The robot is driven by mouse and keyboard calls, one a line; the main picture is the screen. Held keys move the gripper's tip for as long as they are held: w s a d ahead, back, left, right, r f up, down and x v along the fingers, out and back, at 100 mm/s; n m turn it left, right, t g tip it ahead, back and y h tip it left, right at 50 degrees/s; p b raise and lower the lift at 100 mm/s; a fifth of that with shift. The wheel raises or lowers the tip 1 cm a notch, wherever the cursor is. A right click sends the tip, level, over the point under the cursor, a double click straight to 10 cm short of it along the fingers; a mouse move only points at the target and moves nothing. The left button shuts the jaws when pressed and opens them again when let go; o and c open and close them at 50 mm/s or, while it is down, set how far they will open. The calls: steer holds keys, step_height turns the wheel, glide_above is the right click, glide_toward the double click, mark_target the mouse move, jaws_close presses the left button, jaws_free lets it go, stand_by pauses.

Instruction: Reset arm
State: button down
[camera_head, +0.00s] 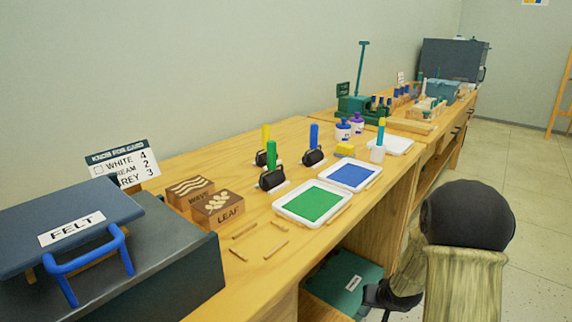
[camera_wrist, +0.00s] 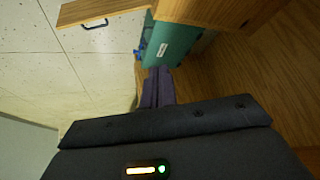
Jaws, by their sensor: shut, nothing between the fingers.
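My gripper (camera_head: 376,298) is low at the bottom of the head view, in front of the bench's open lower shelf and below the tabletop. In the wrist view its dark fingers (camera_wrist: 157,75) are together with nothing between them. My arm is bent at the right of the head view, clear of the bench top. Part of the gripper is hidden by my arm and the frame edge.
The long wooden bench (camera_head: 160,160) carries a FELT press (camera_head: 70,228), LEAF block (camera_head: 219,207), rollers, a green tray (camera_head: 311,203) and a blue tray (camera_head: 350,173). A teal labelled box (camera_head: 345,281) sits on the lower shelf near my gripper.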

steer(key=s+a+r+n+g+p, duration=0.1)
steer(key=s+a+r+p, duration=0.15)
steer(key=s+r, duration=0.3)
steer(key=s+a+r+n+g+p, duration=0.1)
steer(key=s+a+r+g, duration=0.1)
steer(key=s+a+r, duration=0.4)
steer(key=s+a+r+g+p, duration=0.15)
steer(key=s+r, duration=0.25)
steer(key=s, duration=0.4)
step_height(320, 180, up, 37)
steer(key=p, duration=3.8)
steer(key=shift+w+d+r+t, duration=0.2)
steer(key=shift+w+d+t, duration=0.05)
steer(key=shift+d+t, duration=0.1)
steer(key=shift+w, duration=0.1)
